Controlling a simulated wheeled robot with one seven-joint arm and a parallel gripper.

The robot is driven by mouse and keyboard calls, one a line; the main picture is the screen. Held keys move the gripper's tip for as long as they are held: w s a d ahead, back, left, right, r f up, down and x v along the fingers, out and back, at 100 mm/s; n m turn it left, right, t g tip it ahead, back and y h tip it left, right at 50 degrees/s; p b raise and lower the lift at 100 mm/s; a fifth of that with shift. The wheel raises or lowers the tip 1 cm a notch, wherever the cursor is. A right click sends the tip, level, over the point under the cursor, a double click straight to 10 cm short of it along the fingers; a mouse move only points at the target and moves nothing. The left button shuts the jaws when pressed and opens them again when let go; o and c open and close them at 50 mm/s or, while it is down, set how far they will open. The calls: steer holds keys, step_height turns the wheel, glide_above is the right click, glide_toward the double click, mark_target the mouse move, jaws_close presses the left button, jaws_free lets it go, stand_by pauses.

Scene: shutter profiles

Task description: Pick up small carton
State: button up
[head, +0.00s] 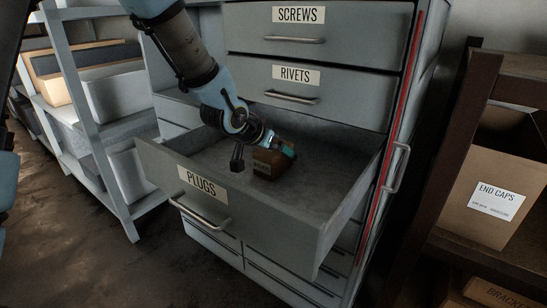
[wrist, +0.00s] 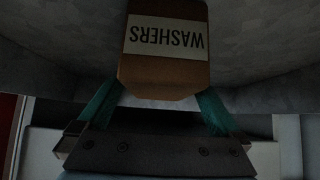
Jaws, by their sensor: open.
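The small brown carton (head: 268,166) sits inside the open PLUGS drawer (head: 235,201), on the drawer floor. In the wrist view the carton (wrist: 165,65) fills the top middle, and its white label reads WASHERS upside down. My gripper (head: 284,149) reaches down into the drawer at the carton's upper right side in the head view. In the wrist view my gripper (wrist: 160,98) is open, with one teal finger on each side of the carton's near end. Whether the fingers touch the carton cannot be told. The gripper partly hides the carton's top in the head view.
The SCREWS drawer (head: 298,30) and RIVETS drawer (head: 300,88) above are shut. The drawer's walls surround the carton, with bare floor around it. A shelf with bins (head: 95,80) stands at left, and a rack with an END CAPS box (head: 492,195) at right.

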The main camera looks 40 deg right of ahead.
steer(key=shift+x, duration=0.8)
steer(key=c, duration=1.5)
